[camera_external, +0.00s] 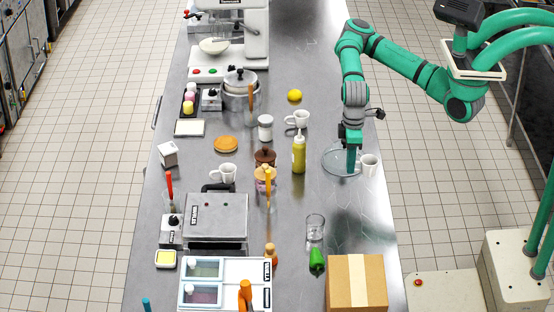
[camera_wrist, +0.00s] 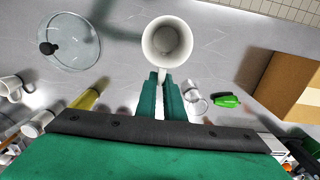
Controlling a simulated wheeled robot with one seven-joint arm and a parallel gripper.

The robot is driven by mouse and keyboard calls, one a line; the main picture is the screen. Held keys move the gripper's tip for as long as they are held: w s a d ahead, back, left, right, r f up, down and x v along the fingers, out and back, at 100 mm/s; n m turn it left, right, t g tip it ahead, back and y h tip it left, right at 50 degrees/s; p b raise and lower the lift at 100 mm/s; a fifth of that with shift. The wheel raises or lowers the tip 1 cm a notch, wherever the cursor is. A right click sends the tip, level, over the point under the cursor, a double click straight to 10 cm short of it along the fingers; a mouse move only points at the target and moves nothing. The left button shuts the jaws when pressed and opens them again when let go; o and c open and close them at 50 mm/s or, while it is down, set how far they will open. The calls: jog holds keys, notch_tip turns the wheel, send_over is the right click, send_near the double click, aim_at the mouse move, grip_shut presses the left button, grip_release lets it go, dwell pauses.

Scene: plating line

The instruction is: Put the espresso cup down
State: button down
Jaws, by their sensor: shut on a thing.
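My gripper (camera_external: 352,172) is over the right side of the steel counter, fingers pointing down. It is shut on the handle of the white espresso cup (camera_external: 369,166), which is upright to the right of the fingers. In the wrist view the cup (camera_wrist: 167,41) is just beyond the fingertips (camera_wrist: 159,76), its open mouth facing the camera and its inside looking empty. I cannot tell whether its base touches the counter.
A round glass lid (camera_external: 329,160) with a dark knob (camera_wrist: 50,48) lies left of the cup. A mustard-coloured bottle (camera_external: 299,156), another white cup (camera_external: 298,119), a drinking glass (camera_external: 315,228), a green pepper (camera_external: 317,262) and a cardboard box (camera_external: 345,285) stand around. Counter between cup and box is clear.

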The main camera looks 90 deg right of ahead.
jog(key=s+a+r+m, duration=0.35)
jog(key=a+m, duration=0.25)
jog(key=a, duration=0.2)
jog(key=s+a+r+m, duration=0.2)
jog(key=a+r+m, duration=0.2)
jog(key=a+m, duration=0.3)
jog(key=s+a+r+m, duration=0.3)
jog(key=a+r+m, duration=0.15)
jog(key=a, duration=0.45)
send_near(358, 260)
jog(key=shift+s+d+f, duration=0.3)
jog(key=shift+s, duration=0.15)
jog(key=shift+w+a+f, duration=0.35)
jog(key=shift+f, duration=1.85)
jog(key=shift+f, duration=0.1)
